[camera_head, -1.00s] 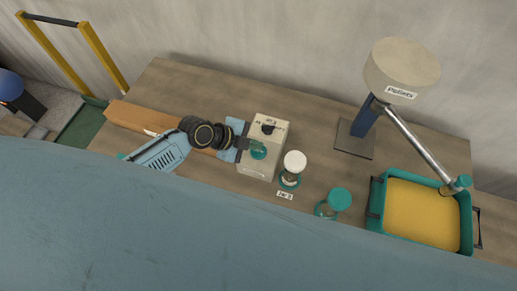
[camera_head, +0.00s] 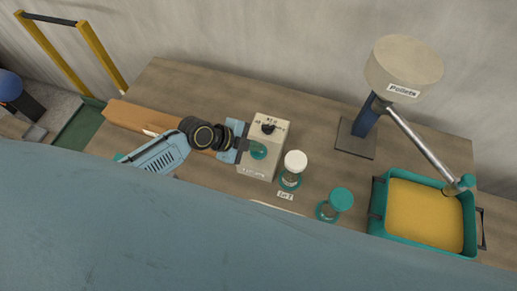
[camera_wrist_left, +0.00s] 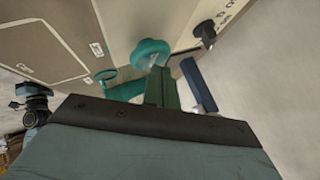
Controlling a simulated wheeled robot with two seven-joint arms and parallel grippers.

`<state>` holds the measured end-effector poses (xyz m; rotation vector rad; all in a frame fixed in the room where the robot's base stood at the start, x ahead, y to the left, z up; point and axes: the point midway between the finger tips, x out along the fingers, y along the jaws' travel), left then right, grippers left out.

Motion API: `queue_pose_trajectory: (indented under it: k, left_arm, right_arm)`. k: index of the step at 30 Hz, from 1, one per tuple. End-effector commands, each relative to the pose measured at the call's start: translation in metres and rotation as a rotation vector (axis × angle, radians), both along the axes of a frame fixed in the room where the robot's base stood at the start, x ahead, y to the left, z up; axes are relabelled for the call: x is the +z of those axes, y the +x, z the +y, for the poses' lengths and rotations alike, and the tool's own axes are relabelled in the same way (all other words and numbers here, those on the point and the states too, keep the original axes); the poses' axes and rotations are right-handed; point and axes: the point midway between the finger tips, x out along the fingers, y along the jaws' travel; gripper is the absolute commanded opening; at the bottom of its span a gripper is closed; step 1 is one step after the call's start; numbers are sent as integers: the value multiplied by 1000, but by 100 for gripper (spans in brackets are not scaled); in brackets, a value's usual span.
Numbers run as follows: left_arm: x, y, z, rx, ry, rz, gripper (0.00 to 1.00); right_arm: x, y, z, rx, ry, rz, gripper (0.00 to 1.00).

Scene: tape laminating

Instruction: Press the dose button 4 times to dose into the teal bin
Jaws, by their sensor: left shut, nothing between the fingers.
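A beige dosing box (camera_head: 257,171) stands on the bench with a round teal dose button (camera_head: 259,151) and a black knob (camera_head: 268,128) on top. My left gripper (camera_head: 246,145) is shut and empty, its tips at the left side of the button. In the left wrist view the teal button (camera_wrist_left: 151,52) shows just beyond the fingertips; whether they touch it I cannot tell. The teal bin (camera_head: 412,247) is at the right, holding yellow pellets (camera_head: 425,214) under the spout. My right gripper is not in view.
A pellet hopper (camera_head: 402,65) on a blue post sends a metal tube (camera_head: 420,140) down over the bin. A wooden block (camera_head: 145,117) lies behind my left arm.

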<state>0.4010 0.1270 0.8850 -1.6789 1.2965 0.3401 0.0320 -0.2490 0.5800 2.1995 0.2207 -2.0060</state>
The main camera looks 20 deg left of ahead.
Motion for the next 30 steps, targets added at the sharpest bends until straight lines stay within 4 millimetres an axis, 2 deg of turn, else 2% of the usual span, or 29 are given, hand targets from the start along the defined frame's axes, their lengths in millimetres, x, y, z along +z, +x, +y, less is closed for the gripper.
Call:
queue_pose_trajectory:
  k: [30]
  left_arm:
    - [-9, 0, 0, -1, 0, 1, 0]
  right_arm:
    - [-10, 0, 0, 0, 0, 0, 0]
